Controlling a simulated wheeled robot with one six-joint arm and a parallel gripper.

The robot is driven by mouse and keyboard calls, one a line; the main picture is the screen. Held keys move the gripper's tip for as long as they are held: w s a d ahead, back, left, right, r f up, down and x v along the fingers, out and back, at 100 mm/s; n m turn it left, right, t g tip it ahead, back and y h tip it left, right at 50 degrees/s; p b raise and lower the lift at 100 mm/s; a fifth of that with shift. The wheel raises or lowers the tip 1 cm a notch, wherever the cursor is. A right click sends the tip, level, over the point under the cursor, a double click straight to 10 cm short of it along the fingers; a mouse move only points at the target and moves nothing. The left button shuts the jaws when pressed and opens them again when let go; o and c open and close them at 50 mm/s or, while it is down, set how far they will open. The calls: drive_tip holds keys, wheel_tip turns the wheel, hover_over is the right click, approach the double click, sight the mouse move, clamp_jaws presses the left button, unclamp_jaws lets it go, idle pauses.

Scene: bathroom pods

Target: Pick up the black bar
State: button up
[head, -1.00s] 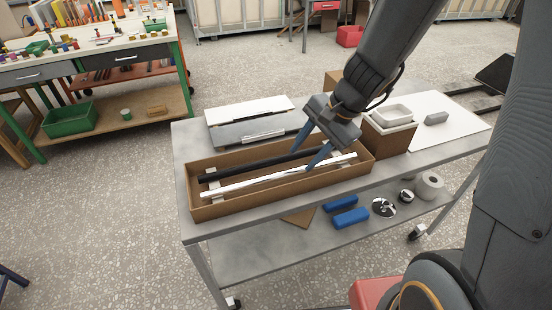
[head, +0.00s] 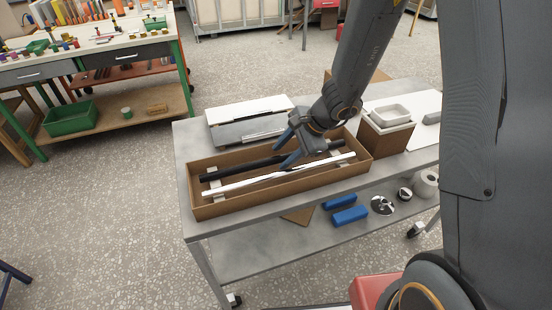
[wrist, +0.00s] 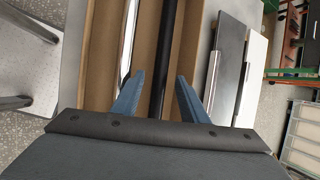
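The black bar (head: 243,168) lies lengthwise in an open cardboard box on the grey table, beside a white bar (head: 250,183). In the wrist view the black bar (wrist: 165,60) runs between the two blue fingers. My gripper (head: 286,147) is open above the box, with one finger to each side of the bar. In the wrist view my gripper (wrist: 156,92) shows a clear gap on both sides of the bar. Whether the fingertips reach down to the bar's height I cannot tell. The gripper hides part of the bar in the head view.
The cardboard box (head: 197,212) has low walls around both bars. Flat grey and white panels (head: 228,132) lie behind it. A brown box with a white tray (head: 388,114) stands to the right. Blue items (head: 350,215) lie on the shelf below.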

drive_tip(key=shift+w+a+f, duration=0.1)
drive_tip(key=shift+a+f, duration=0.15)
drive_tip(key=shift+f, duration=0.25)
drive_tip(key=shift+c, duration=0.4)
clamp_jaws()
drive_tip(key=shift+r, duration=0.15)
